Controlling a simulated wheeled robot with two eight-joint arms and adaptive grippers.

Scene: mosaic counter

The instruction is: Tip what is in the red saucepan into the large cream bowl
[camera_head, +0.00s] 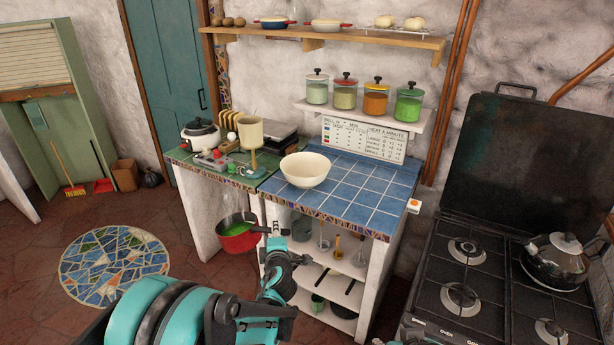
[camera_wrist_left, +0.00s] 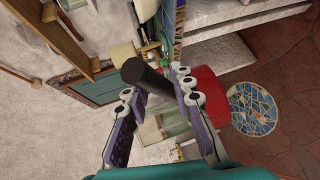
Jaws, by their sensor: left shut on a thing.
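The red saucepan (camera_head: 239,242) hangs in the air in front of the counter, left of and below the large cream bowl (camera_head: 306,171). It looks about level, with something green inside. Its dark handle (camera_head: 262,230) points right. My left gripper (camera_head: 275,243) is shut on this handle. The left wrist view shows the dark handle (camera_wrist_left: 145,76) between the fingers, and the red side of the pan (camera_wrist_left: 207,97) beyond; its contents are hidden there. The cream bowl stands upright on the blue tiled counter, and its inside looks empty. My right gripper is not in view.
The blue tiled counter top (camera_head: 365,185) is clear right of the bowl. A cream cup-like vessel on a stand (camera_head: 250,133) and a white pot (camera_head: 200,135) stand on the green counter behind. A shelf with jars (camera_head: 375,113) hangs above. A stove with a kettle (camera_head: 556,262) is at right.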

